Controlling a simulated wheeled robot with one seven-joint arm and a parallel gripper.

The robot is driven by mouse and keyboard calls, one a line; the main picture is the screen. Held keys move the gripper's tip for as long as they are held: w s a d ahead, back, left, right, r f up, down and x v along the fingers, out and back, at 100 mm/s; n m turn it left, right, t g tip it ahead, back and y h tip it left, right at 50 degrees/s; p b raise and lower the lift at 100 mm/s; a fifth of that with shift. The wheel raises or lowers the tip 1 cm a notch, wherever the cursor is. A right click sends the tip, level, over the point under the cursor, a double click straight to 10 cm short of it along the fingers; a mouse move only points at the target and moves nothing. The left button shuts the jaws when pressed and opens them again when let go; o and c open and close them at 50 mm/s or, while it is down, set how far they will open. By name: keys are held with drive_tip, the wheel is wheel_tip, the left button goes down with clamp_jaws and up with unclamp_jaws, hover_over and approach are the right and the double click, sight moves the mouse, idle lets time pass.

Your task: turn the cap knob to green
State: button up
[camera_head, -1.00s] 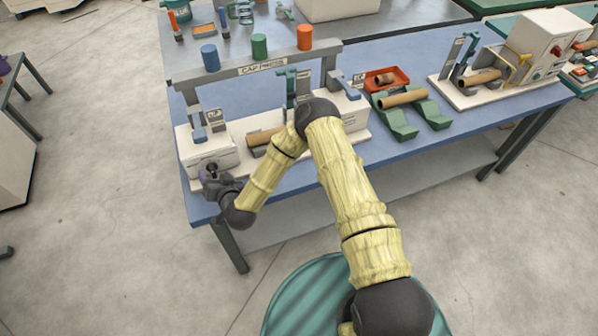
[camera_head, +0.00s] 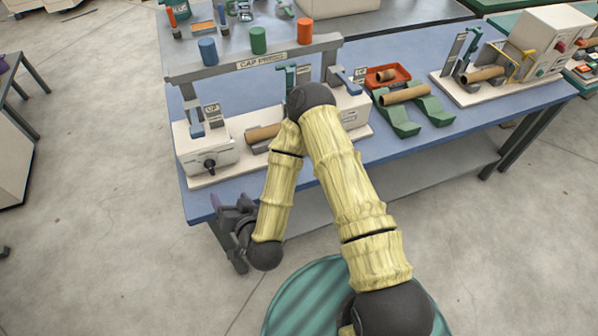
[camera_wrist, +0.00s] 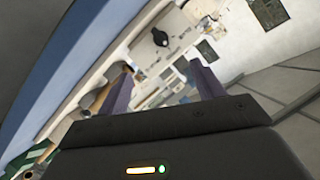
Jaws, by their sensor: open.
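The black cap knob (camera_head: 210,165) sits on the front of the white box (camera_head: 222,153) at the left end of the bench machine marked CAP. It also shows in the wrist view (camera_wrist: 160,38), ahead of the fingers and a little above the gap between them. Its pointer and any green mark are too small to read. My gripper (camera_head: 226,209) is off the bench's front edge, lower and nearer than the knob. In the wrist view my gripper's two purple-grey fingers (camera_wrist: 163,78) stand apart with nothing between them. The gripper is open and clear of the knob.
Blue (camera_head: 208,51), green (camera_head: 259,40) and orange (camera_head: 305,31) cylinders stand on the grey beam above the machine. A cardboard tube (camera_head: 263,133) lies behind my arm. Green cradles (camera_head: 420,112) and a red tray (camera_head: 388,75) are to the right. Open floor lies left.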

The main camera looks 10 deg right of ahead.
drive_tip(key=d+r+n+g+h, duration=0.1)
drive_tip(key=d+r+g+h, duration=0.1)
drive_tip(key=d, duration=0.7)
drive_tip(key=w+d+r+n+g+h, duration=0.1)
drive_tip(key=d+r+n+g+h, duration=0.1)
drive_tip(key=d+r+g, duration=0.3)
drive_tip(key=shift+w+d+r+n+g, duration=0.25)
drive_tip(key=shift+d+r+n+g, duration=0.05)
drive_tip(key=shift+d, duration=1.7)
drive_tip(key=s+d+r+m+g+h, duration=0.2)
drive_tip(key=s+d+r, duration=0.5)
drive_tip(key=d, duration=0.1)
drive_tip(key=shift+s+d+r+g, duration=0.25)
drive_tip(key=shift+d+g, duration=0.05)
drive_tip(key=shift+d, duration=0.1)
idle(0.4)
